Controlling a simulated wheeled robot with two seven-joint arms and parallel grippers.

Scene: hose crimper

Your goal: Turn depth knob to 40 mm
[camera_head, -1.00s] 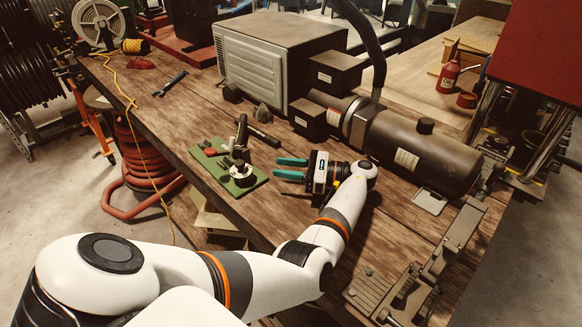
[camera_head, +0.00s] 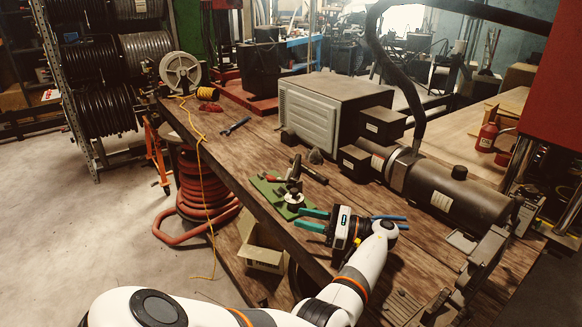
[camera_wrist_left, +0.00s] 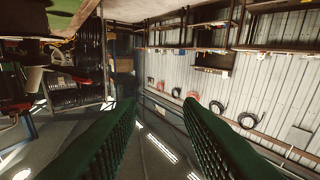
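A small device with a green base (camera_head: 267,190), a dark upright part and a pale round disc (camera_head: 294,203) stands on the workbench. I cannot make out a depth knob or any scale reading on it. My left gripper (camera_head: 300,219) is just right of and in front of the device, its teal fingers pointing at it. The fingers are apart with nothing between them; the left wrist view (camera_wrist_left: 160,115) shows the same. At that view's upper left are a dark part with a red piece (camera_wrist_left: 68,72) and a pale cylinder (camera_wrist_left: 33,76). My right gripper is not in view.
A dark cylindrical machine (camera_head: 455,195) and a grey box unit (camera_head: 325,110) stand behind on the bench. A dark-handled tool (camera_head: 312,172) lies behind the device. Blue handles (camera_head: 388,218) show beside my wrist. A wrench (camera_head: 236,126) lies farther left on bare wood.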

